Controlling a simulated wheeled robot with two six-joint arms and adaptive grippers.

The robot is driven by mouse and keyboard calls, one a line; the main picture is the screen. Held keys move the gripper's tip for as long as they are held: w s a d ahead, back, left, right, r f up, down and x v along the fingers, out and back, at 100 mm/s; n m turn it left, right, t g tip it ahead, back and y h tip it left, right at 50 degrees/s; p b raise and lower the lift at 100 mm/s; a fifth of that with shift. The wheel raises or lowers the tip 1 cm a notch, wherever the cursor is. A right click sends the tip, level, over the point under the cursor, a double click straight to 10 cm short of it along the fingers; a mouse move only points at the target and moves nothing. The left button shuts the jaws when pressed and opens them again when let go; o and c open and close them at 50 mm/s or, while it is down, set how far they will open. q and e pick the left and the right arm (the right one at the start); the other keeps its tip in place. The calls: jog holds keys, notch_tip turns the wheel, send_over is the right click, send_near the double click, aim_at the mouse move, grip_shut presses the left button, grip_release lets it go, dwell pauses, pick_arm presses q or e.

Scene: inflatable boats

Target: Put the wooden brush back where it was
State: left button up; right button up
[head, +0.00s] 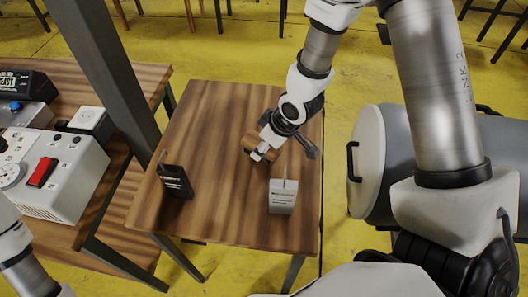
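The wooden brush (250,142) shows as a small brown block over the right half of the small wooden table, partly hidden by my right gripper. My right gripper (263,152) reaches down from the upper right, with its pale fingertips at the brush and overlapping it. I cannot tell whether the fingers are closed on it, or whether the brush touches the tabletop. Only part of my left arm shows at the lower left edge; its gripper is out of view.
The small table (215,130) holds a black box (175,182) with a thin upright piece at left and a grey box (283,197) at front right. A bench with a grey device (55,175) stands left. The table's middle is clear.

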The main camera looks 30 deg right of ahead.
jog(key=shift+f, duration=0.8)
jog(key=shift+w+f, duration=0.1)
jog(key=shift+w, duration=0.05)
jog(key=shift+f, duration=0.1)
jog(key=o, duration=1)
jog(key=shift+o, duration=0.5)
